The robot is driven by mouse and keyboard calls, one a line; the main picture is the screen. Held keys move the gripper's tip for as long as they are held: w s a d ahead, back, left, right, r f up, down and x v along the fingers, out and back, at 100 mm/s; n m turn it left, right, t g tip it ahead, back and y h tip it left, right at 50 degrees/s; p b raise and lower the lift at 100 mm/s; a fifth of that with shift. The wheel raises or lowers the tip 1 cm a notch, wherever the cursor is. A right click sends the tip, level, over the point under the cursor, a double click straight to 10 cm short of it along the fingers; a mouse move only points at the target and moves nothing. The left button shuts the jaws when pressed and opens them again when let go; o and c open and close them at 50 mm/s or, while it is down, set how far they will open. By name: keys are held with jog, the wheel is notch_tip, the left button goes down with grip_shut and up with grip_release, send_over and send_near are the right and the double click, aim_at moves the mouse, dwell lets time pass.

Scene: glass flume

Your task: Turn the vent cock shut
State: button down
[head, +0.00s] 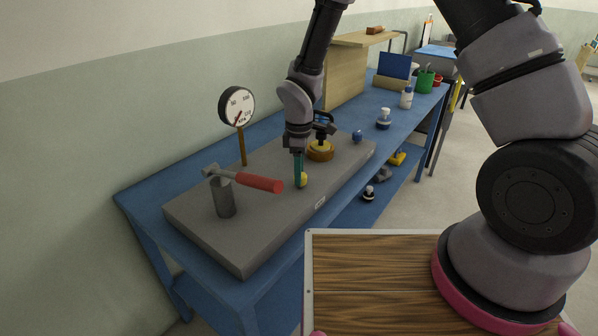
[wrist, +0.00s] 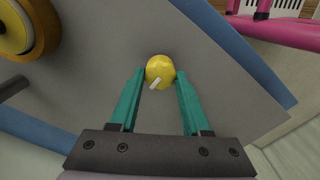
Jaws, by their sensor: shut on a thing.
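A small round yellow knob (head: 303,180) with a white mark on it stands near the front edge of the grey slab (head: 250,223); I take it for the vent cock. My gripper (head: 299,182) points down over it, and its teal fingers are shut on it. In the wrist view the yellow knob (wrist: 160,69) sits between the two fingertips, with its white mark slanting on the near side. A dial gauge (head: 237,106) stands on a post at the back of the slab. The lower sides of the knob are partly hidden by the fingers.
A red-handled lever (head: 257,182) on a grey post (head: 223,197) stands left of my gripper. A yellow-and-brass wheel (head: 320,151) with a dark clamp-like part is close behind. A wooden-topped tray (head: 375,280) is in front.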

jog(key=m, duration=0.3)
jog(key=shift+m, duration=0.4)
jog(key=m, duration=0.4)
jog(key=shift+w+m, duration=0.15)
jog(key=shift+m, duration=0.15)
jog(key=m, duration=0.4)
jog(key=shift+d+m, duration=0.1)
jog(key=shift+m, duration=2.3)
jog(key=shift+c, duration=1.9)
grip_release()
jog(key=shift+d, duration=0.1)
